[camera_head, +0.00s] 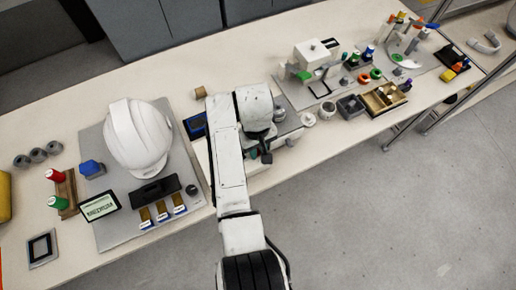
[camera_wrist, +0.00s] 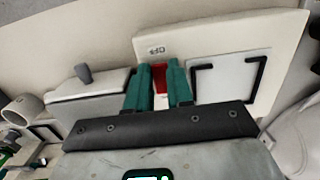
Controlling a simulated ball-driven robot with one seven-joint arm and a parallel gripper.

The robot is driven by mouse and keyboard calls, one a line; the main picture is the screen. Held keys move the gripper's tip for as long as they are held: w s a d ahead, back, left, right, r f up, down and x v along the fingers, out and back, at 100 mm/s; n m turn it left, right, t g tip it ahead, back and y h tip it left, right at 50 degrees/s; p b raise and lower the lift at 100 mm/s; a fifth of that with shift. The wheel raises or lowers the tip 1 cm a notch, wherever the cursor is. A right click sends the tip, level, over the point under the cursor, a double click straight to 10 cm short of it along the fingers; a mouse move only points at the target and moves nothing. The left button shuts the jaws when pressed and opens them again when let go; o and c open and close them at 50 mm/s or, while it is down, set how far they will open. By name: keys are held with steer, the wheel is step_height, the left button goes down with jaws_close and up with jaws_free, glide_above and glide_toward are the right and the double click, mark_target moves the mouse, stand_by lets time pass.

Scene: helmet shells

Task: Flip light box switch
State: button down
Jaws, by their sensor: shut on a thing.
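The light box (camera_wrist: 215,40) is a pale panel with a framed square in black corner brackets at the right of the wrist view. A red switch (camera_wrist: 160,80) sits on it, under a small label that reads OFF, seen upside down. My gripper (camera_wrist: 160,68) has its two teal fingers on either side of the red switch, shut on it. In the head view my gripper (camera_head: 265,152) is low over the middle of the bench, and my arm hides most of the light box and the switch.
A white helmet shell (camera_head: 138,138) stands on a grey mat to the left, with a small tablet (camera_head: 99,206) in front. A grey box with a knob (camera_wrist: 88,88) is left of the fingers. Trays and tools crowd the bench's right side.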

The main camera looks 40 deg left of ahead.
steer(key=b, duration=0.1)
steer(key=h+b, duration=0.1)
steer(key=shift+w+a+f+g+h+b, duration=0.15)
steer(key=shift+w+a+g+h+b, duration=0.05)
steer(key=shift+a+g+h+b, duration=0.15)
steer(key=shift+r+h+b, duration=0.25)
steer(key=shift+h+b, duration=0.1)
steer(key=shift+b, duration=0.1)
steer(key=c, duration=1.3)
jaws_free()
steer(key=shift+r, duration=0.1)
steer(key=v, duration=1)
steer(key=shift+w+r, duration=0.1)
steer(key=shift+r, duration=0.2)
